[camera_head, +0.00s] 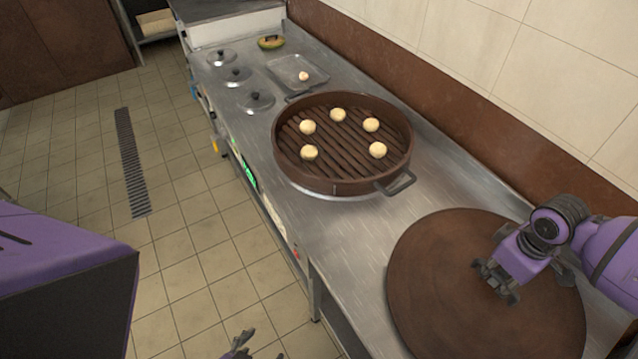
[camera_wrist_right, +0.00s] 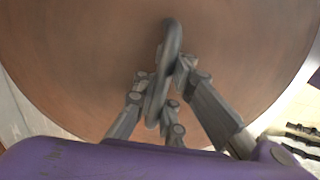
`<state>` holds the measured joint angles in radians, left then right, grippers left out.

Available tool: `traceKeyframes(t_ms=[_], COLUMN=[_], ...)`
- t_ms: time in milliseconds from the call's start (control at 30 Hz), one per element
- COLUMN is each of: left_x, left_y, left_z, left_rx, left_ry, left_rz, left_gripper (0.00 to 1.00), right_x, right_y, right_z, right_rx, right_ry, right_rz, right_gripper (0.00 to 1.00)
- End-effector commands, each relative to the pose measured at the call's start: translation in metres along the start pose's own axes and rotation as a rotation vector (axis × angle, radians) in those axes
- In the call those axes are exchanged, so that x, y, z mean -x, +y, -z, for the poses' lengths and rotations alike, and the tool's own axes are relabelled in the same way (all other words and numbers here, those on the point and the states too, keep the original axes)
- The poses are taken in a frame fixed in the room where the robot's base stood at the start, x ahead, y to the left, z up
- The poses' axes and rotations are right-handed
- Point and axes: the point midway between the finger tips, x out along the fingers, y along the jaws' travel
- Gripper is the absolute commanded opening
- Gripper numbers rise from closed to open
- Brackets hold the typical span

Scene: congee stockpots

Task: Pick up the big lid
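The big lid (camera_head: 430,270) is a wide, round, brown disc lying on the steel counter at the lower right of the head view. Its brown surface (camera_wrist_right: 75,65) fills most of the right wrist view. A grey loop handle (camera_wrist_right: 168,45) stands up from it. My right gripper (camera_head: 496,281) is over the lid's right part. In the wrist view its fingers (camera_wrist_right: 163,85) converge on both sides of the handle and appear shut on it. My left gripper (camera_head: 240,346) shows only in part at the bottom edge, away from the lid; its opening is unclear.
A round brown steamer (camera_head: 335,186) with several pale buns stands farther back on the counter (camera_head: 345,235). Beyond it are a clear tray (camera_head: 285,72) and three small lids (camera_head: 256,101). A tiled wall (camera_head: 480,45) borders the counter's right side.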

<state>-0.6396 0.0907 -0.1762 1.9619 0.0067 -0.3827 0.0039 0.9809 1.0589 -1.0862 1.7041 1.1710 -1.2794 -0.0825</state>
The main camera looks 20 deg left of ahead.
Motion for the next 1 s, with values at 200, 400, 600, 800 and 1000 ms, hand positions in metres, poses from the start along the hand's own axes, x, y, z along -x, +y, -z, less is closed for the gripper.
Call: traceKeyframes(t_ms=[200,400,600,800,1000], left_x=[-0.001,-0.002,-0.003,-0.002,-0.003], left_y=[0.001,0.001,0.003,0.004,0.004], left_z=[0.004,0.002,0.003,0.005,0.004], left_rx=[-0.001,0.001,0.007,0.010,0.009], left_ry=[0.007,0.004,0.005,0.008,0.005], left_rz=[-0.001,-0.001,-0.002,-0.003,-0.004], left_gripper=[0.57,0.57,0.57,0.57,0.57], right_x=[0.003,0.005,0.024,0.057,0.094], right_y=[0.002,0.002,0.002,-0.007,-0.023], right_z=[0.002,0.002,0.002,0.016,0.043], right_rx=[0.000,0.001,0.001,0.004,0.005], right_ry=[0.005,0.004,0.006,0.010,0.009], right_rz=[-0.005,-0.004,-0.006,-0.004,-0.003], right_gripper=[0.00,0.00,0.00,0.00,0.00])
